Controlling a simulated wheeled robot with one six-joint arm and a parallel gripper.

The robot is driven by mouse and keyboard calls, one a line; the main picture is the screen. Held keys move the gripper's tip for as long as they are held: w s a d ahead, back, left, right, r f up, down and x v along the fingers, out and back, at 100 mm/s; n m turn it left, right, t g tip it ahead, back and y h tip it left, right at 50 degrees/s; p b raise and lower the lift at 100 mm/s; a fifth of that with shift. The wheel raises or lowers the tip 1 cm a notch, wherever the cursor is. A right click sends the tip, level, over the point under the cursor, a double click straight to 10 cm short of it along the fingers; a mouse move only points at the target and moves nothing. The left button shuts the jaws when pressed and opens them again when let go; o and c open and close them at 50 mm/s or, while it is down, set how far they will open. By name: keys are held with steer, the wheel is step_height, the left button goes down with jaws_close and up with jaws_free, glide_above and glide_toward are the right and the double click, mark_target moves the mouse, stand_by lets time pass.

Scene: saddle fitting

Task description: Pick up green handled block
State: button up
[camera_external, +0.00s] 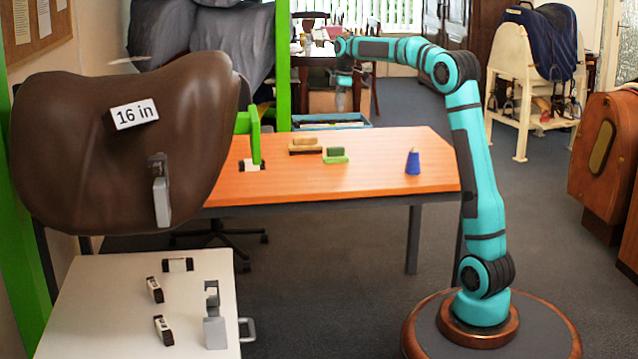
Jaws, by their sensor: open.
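A small block with a light green base and a dark green upper part (335,155) sits on the orange table (385,175), near its middle. A bright green upright piece with a side arm (254,140) stands at the table's left, above a small black-and-white block (250,166). It is partly hidden by the brown saddle. My gripper (341,103) points down from the end of my teal arm. In the picture it shows above the table's far edge, apart from the blocks and empty. Its fingers are small and hard to make out.
A tan and brown block (305,146) lies close beside the green block. A blue cone-like piece (413,163) stands at the right. The brown saddle (75,150) marked "16 in" fills the left. A white table (100,295) in front holds several small blocks.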

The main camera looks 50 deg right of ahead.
steer(key=f, duration=0.1)
glide_above(336, 147)
steer(key=f, duration=1.1)
steer(key=shift+w+d+f, duration=0.15)
steer(key=shift+w+f, duration=0.05)
steer(key=shift+f, duration=0.15)
steer(key=shift+s+f, duration=0.1)
steer(key=shift+f, duration=2.65)
steer(key=shift+c, duration=0.2)
jaws_close()
